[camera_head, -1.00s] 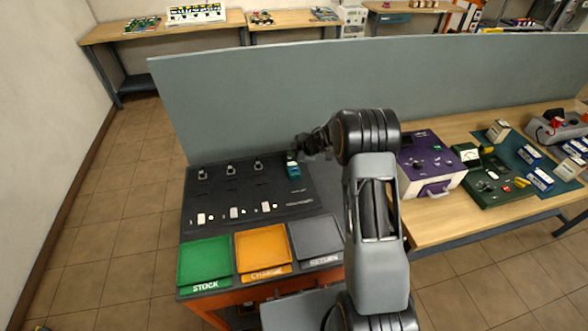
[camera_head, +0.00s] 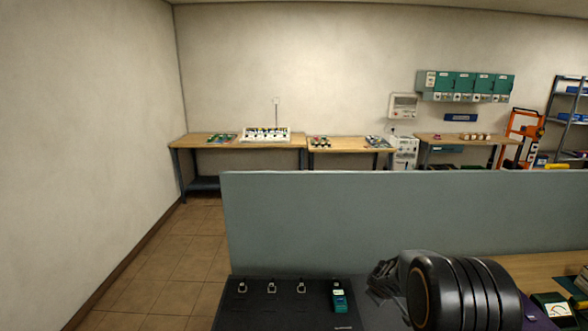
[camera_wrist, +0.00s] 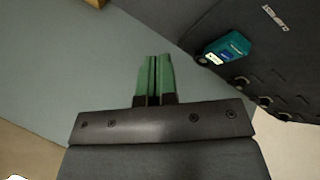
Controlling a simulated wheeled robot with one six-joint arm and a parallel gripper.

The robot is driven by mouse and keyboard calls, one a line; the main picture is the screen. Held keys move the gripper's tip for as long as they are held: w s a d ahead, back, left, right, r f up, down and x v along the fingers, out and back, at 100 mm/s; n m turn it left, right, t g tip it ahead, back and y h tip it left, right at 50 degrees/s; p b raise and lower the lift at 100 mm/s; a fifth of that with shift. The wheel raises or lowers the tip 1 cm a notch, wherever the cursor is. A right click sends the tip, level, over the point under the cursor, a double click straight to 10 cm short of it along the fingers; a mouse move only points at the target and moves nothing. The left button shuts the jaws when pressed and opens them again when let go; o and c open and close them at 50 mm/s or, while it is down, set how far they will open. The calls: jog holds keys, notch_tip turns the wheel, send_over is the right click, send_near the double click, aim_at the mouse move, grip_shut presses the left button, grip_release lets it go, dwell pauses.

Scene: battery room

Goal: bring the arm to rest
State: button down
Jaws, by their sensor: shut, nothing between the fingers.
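My gripper (camera_wrist: 154,78) shows in the wrist view with its two green fingers together and nothing between them. It is in front of the grey-blue partition panel (camera_wrist: 60,60), apart from the teal device (camera_wrist: 226,48). In the head view my arm is at the lower right, and its fingertips are hidden or too dark to make out. The teal device (camera_head: 339,300) stands on the dark board (camera_head: 270,315), just left of my arm.
Several small fittings (camera_head: 272,286) line the dark board. The partition (camera_head: 400,215) runs behind it. Benches (camera_head: 240,143) stand along the back wall. A bench with instruments (camera_head: 552,304) is at the lower right. Floor is free at the left (camera_head: 165,265).

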jog(key=s+a+r+m+y+b, duration=0.1)
jog(key=s+a+r+m, duration=0.1)
jog(key=s, duration=0.7)
jog(key=s+a+r+m+g+y+b, duration=0.1)
jog(key=s+a+r+m, duration=0.1)
jog(key=s+a+r, duration=0.3)
jog(key=s+a+r+m+y+b, duration=0.1)
jog(key=s+a+r+m, duration=0.2)
jog(key=s, duration=0.9)
jog(key=shift+s+a+r+g, duration=0.3)
jog(key=shift+s+r, duration=0.1)
jog(key=shift+r, duration=0.7)
